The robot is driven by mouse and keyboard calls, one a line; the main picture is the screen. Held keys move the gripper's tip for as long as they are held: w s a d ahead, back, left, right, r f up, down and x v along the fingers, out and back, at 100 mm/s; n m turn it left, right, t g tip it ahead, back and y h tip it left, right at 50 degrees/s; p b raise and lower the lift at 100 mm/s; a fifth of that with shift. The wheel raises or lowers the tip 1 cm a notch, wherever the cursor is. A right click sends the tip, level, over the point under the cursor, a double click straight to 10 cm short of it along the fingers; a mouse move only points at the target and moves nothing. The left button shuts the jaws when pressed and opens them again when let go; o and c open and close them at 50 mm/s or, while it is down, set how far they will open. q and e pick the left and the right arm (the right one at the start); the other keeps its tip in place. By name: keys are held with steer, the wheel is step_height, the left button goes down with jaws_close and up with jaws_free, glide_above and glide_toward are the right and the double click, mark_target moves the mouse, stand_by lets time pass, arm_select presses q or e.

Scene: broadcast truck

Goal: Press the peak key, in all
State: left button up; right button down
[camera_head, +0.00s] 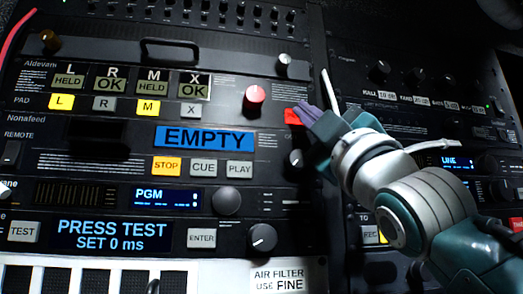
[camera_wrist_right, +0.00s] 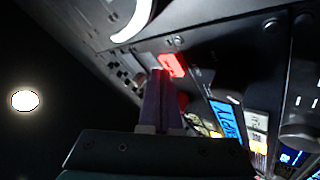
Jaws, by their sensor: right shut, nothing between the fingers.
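A red lit key (camera_head: 291,115) sits on the upper rack panel, right of the round red knob (camera_head: 255,95). Its label is too small to read, so I cannot confirm that it is the peak key. It also glows in the right wrist view (camera_wrist_right: 173,65). My right gripper (camera_head: 303,113) is shut and empty, with its purple fingertips right at the red key and partly covering it in the head view. In the right wrist view the fingertips (camera_wrist_right: 162,72) end beside the key's edge. I cannot tell whether they touch it. My left gripper is not in view.
Left of the key are the L, R, M, X displays (camera_head: 130,82) and pad keys. Below are a blue EMPTY display (camera_head: 205,138), STOP, CUE and PLAY keys, and a PRESS TEST display (camera_head: 112,234). A curved white handle (camera_head: 331,95) stands out close to my right fingers.

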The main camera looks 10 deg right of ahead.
steer(key=shift+w, duration=0.25)
stand_by(0.4)
steer(key=shift+s, duration=0.75)
steer(key=s+p, duration=0.1)
steer(key=s, duration=0.4)
steer(key=shift+d, duration=0.1)
stand_by(0.6)
